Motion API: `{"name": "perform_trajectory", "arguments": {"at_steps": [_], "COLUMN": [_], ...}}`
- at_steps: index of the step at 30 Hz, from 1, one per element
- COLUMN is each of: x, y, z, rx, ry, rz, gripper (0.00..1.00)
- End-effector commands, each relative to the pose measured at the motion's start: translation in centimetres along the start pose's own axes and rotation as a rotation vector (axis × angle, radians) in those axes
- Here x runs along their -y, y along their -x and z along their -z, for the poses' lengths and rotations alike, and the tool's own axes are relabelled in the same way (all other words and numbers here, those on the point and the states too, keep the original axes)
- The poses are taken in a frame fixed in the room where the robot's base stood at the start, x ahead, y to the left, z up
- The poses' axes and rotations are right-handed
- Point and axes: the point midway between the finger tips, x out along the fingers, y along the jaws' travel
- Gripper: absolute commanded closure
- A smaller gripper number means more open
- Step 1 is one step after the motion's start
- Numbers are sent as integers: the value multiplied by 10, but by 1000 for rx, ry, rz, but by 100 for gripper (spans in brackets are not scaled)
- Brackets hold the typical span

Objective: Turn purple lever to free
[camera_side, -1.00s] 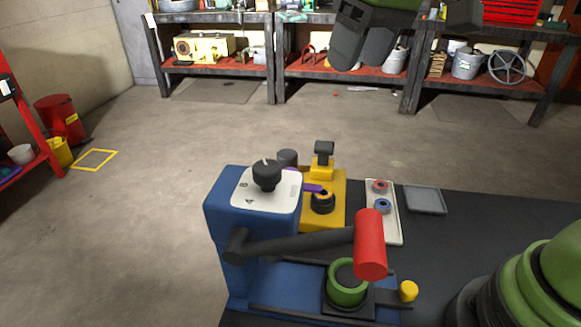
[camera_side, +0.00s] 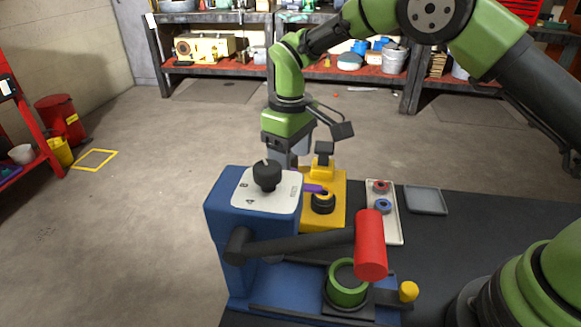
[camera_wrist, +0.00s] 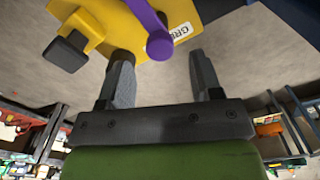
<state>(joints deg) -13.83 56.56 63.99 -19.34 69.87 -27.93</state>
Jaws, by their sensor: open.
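The purple lever (camera_side: 314,188) shows only in part in the side view, between the blue machine and a yellow block (camera_side: 337,208). In the wrist view the purple lever (camera_wrist: 150,26) crosses the yellow block (camera_wrist: 118,30), its rounded end near a white label that is partly readable. My gripper (camera_side: 290,162) points down behind the blue machine, close to the yellow block; its fingertips are hidden there. In the wrist view my gripper (camera_wrist: 162,72) has its two fingers apart with nothing between them.
The blue machine (camera_side: 213,222) carries a black knob (camera_side: 267,175) and a long red-handled arm (camera_side: 370,245) in front. A black post (camera_side: 324,150) rises from the yellow block. A tray (camera_side: 391,226) with red and blue rings and a grey tray (camera_side: 425,200) lie right.

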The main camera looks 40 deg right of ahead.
Motion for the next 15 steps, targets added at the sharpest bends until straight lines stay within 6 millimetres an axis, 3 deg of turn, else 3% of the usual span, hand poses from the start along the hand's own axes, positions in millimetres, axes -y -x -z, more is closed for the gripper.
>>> {"name": "perform_trajectory", "arguments": {"at_steps": [6, 15], "x": [0, 0], "y": [-28, -34], "z": [0, 0], "rx": [1, -2], "ry": [-1, -2], "rz": [0, 0], "gripper": [41, 41]}}
